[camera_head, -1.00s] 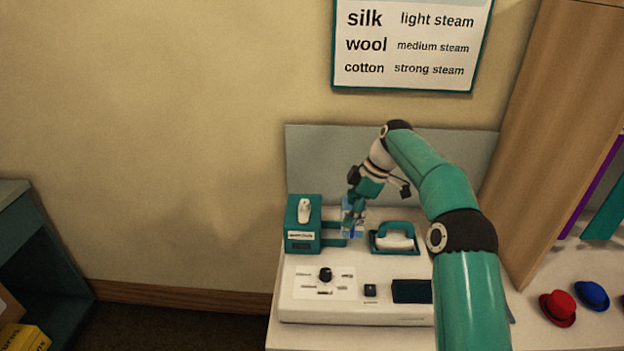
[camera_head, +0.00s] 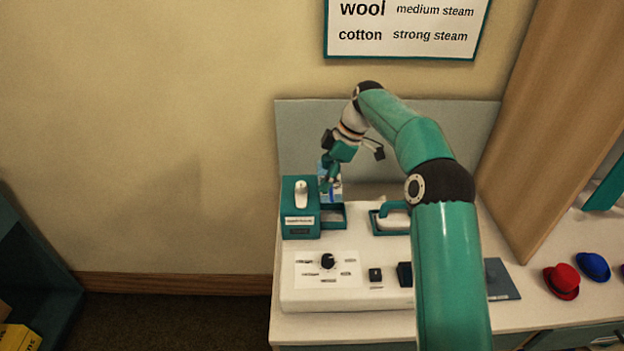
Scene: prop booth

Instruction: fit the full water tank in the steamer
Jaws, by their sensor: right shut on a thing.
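The steamer (camera_head: 297,268) is a white unit on the counter, with a dial on its front face and a teal housing (camera_head: 300,226) at its back left. A teal-edged tray (camera_head: 333,222) juts out from the right side of the housing. My right gripper (camera_head: 329,184) points down and is shut on the clear water tank (camera_head: 336,193), which has blue in it. The tank is at or just above the tray; I cannot tell whether it touches. The gripper partly hides it. My left gripper is not in view.
A teal-handled iron (camera_head: 391,221) sits on the steamer right of the tray, partly behind my right arm. A red hat (camera_head: 561,281) and a blue hat (camera_head: 593,267) lie on the counter at right. A wooden panel (camera_head: 548,140) stands behind them. A sign (camera_head: 405,28) hangs above.

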